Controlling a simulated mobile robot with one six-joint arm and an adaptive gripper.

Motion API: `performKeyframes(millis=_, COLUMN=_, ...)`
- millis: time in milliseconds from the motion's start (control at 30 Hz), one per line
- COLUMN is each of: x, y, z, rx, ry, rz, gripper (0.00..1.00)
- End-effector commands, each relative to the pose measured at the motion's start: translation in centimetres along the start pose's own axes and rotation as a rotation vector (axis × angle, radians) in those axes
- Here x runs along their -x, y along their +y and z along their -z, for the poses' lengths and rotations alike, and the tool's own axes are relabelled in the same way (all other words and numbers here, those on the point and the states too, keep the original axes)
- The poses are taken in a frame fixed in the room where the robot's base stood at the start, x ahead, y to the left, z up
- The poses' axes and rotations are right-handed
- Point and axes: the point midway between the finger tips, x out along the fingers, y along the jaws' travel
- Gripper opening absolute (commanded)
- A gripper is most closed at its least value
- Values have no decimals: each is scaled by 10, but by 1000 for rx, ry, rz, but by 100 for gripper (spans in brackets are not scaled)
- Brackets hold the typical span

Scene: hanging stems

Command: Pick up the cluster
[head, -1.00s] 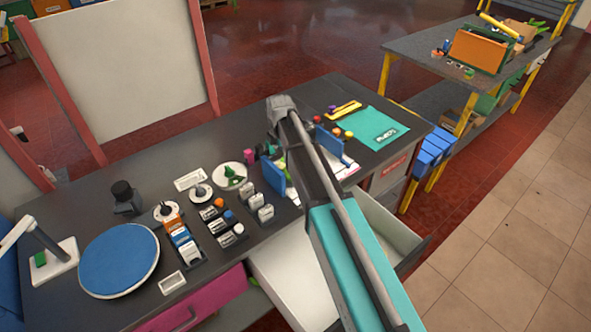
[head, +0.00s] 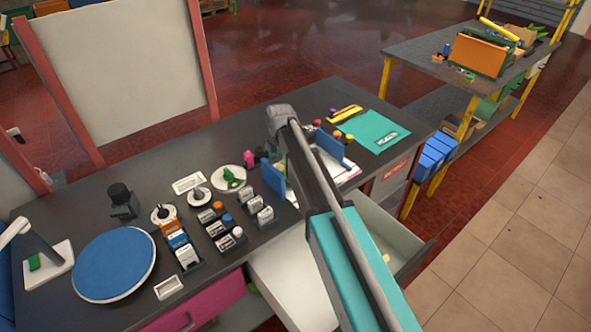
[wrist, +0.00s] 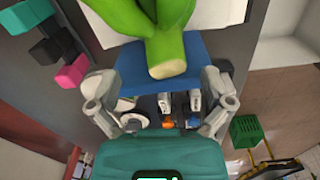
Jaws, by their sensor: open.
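The green cluster (wrist: 178,35) is large at the top middle of the wrist view. Its thick stems run off the top edge, and a pale blunt end points down toward my gripper (wrist: 160,88). My gripper is open, with one grey finger on each side of the picture. The pale end appears between the fingers or just beyond them; the exact depth is unclear. Nothing is held.
The dark desk (head: 75,205) holds a blue disc (head: 113,264), a white plate with a small green object (head: 231,178), several small holders and blue upright panels. A white drawer (head: 390,240) stands open at the front. A shelf (head: 430,62) stands at the right.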

Motion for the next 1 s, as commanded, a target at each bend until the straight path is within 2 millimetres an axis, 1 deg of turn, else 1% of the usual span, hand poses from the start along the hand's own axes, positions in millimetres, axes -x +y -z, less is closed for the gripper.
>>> performKeyframes(millis=33, x=-7, y=0, z=0, rx=0, ry=0, rz=0, gripper=100)
performKeyframes(millis=500, x=-41, y=-2, z=0, rx=0, ry=0, rz=0, gripper=100)
performKeyframes(millis=667, x=-45, y=-2, z=0, rx=0, ry=0, rz=0, gripper=100)
performKeyframes(millis=1000, x=-45, y=-2, z=0, rx=0, ry=0, rz=0, gripper=100)
